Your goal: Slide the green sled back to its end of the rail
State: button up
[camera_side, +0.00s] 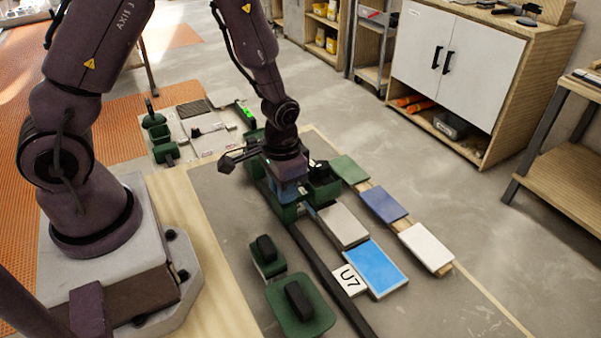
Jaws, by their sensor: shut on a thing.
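The green sled (289,213) sits at the far end of the visible part of the dark rail (322,270), which runs from it toward the bottom of the picture. My gripper (290,190) points down into the sled and is shut on it. My gripper's body and wrist hide much of the sled, and the fingertips and exact grip point cannot be made out. A black part (320,171) stands at the sled's right side.
Beside the rail lie a grey tile (343,225), a bright blue tile (375,269) and a U7 card (348,280). Green, dark blue and white tiles (426,246) lie on a wooden strip further right. Green tools with black handles (299,301) stand left of the rail.

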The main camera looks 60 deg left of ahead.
jog(key=shift+d, duration=14.95)
jog(key=o, duration=0.8)
jog(key=shift+r, duration=3.5)
